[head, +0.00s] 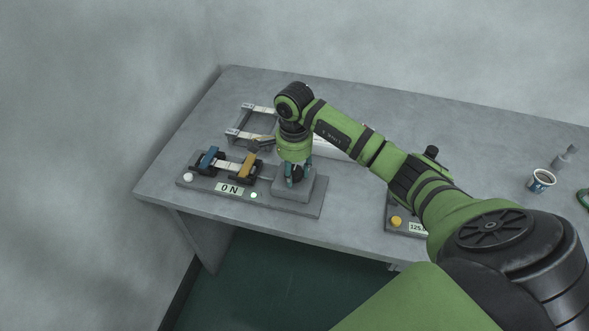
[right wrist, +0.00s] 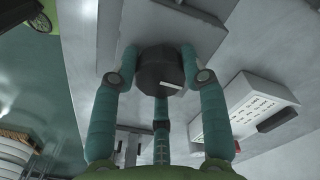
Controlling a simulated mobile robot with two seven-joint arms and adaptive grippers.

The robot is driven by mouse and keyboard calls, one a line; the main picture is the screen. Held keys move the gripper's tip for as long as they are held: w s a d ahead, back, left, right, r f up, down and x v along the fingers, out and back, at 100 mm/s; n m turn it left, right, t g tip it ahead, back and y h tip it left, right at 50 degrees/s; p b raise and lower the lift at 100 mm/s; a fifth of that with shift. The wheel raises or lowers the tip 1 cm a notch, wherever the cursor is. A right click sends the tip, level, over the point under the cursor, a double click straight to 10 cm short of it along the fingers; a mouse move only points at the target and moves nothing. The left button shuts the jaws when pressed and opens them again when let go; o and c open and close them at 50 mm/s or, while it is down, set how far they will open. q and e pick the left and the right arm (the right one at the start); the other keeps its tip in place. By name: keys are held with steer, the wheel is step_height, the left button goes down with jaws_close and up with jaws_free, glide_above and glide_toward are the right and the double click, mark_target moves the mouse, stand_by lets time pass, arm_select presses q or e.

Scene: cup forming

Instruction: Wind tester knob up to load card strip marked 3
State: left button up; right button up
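The tester (head: 275,206) is a grey base at the table's front left. Its display (head: 229,188) reads "0 N", with a lit pale green lamp (head: 253,195) beside it. A pale strip (head: 226,166) spans from a blue clamp (head: 209,158) to a yellow clamp (head: 245,166); its mark is not readable. My right gripper (head: 296,176) points down over the block at the tester's right end. In the right wrist view its teal fingers (right wrist: 160,72) close around the dark knob (right wrist: 158,72), which has a white pointer line. My left gripper is not in view.
A rack with pale strips (head: 236,133) stands behind the tester. A white panel with print (right wrist: 262,105) lies behind my right arm. A second device with a yellow button (head: 396,220) and a cup (head: 541,181) are to the right. A white button (head: 188,177) is at the tester's left.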

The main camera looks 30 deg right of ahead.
steer(key=shift+d+m, duration=0.1)
steer(key=shift+m, duration=0.2)
steer(key=m+b, duration=0.2)
steer(key=m, duration=0.2)
steer(key=shift+f, duration=0.1)
steer(key=m+b, duration=0.1)
steer(key=m, duration=0.4)
steer(key=shift+m, duration=0.4)
steer(key=m+b, duration=0.1)
steer(key=m, duration=0.4)
steer(key=shift+s, duration=0.1)
steer(key=shift+m+b, duration=0.35)
steer(key=shift+m, duration=2.35)
steer(key=shift+s+f, duration=0.1)
steer(key=o, duration=1.1)
steer(key=shift+o, duration=0.2)
